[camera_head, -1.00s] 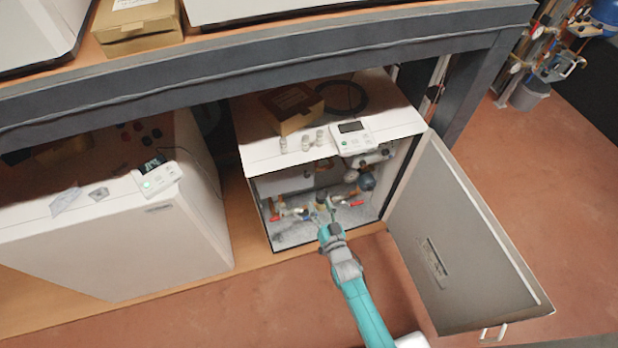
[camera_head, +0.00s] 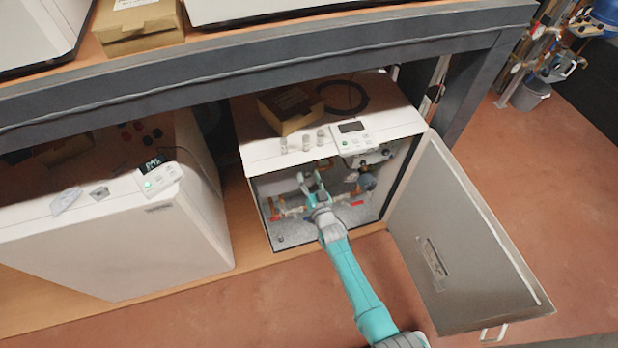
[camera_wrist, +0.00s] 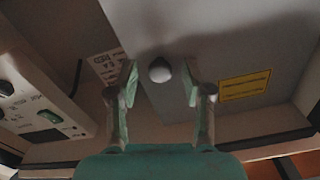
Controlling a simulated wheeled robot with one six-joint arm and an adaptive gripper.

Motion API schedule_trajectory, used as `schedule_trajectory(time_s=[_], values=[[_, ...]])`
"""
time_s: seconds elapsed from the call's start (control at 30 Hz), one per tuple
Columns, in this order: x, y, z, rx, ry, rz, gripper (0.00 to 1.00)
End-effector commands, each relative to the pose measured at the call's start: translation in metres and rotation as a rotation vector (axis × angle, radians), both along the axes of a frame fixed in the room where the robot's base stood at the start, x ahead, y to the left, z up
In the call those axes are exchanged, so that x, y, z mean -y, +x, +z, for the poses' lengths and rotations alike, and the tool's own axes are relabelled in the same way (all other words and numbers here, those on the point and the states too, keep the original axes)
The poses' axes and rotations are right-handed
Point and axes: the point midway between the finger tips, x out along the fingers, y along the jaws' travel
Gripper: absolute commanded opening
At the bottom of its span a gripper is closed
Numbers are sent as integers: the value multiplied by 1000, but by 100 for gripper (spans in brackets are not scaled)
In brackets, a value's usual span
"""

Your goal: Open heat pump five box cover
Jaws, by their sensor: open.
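The open heat pump (camera_head: 262,170) stands under the shelf, its front door (camera_head: 455,240) swung out to the right. My gripper (camera_head: 309,180) reaches into its opening, above the pipework. In the wrist view a grey box cover (camera_wrist: 225,50) fills the upper middle, with a round light knob (camera_wrist: 159,68) and a yellow label (camera_wrist: 245,86). In the wrist view my gripper (camera_wrist: 160,83) is open, one finger on each side of the knob. I cannot tell whether the fingers touch it. The cover looks closed; it is hidden in the head view.
Valves with red handles (camera_head: 358,203) lie just below my gripper. A control panel with switches (camera_wrist: 40,100) is left in the wrist view. A cardboard box (camera_head: 290,107) and small bottles stand on the heat pump. A closed white unit (camera_head: 180,240) stands to the left.

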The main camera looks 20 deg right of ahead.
Motion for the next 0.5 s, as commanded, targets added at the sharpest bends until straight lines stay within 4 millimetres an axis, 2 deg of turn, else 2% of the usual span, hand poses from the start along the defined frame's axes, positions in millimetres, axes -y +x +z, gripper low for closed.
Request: schedule_trajectory(time_s=[0.33, 0.5], values=[[0, 2, 0, 0, 0, 0, 50], [0, 2, 0, 0, 0, 0, 8]])
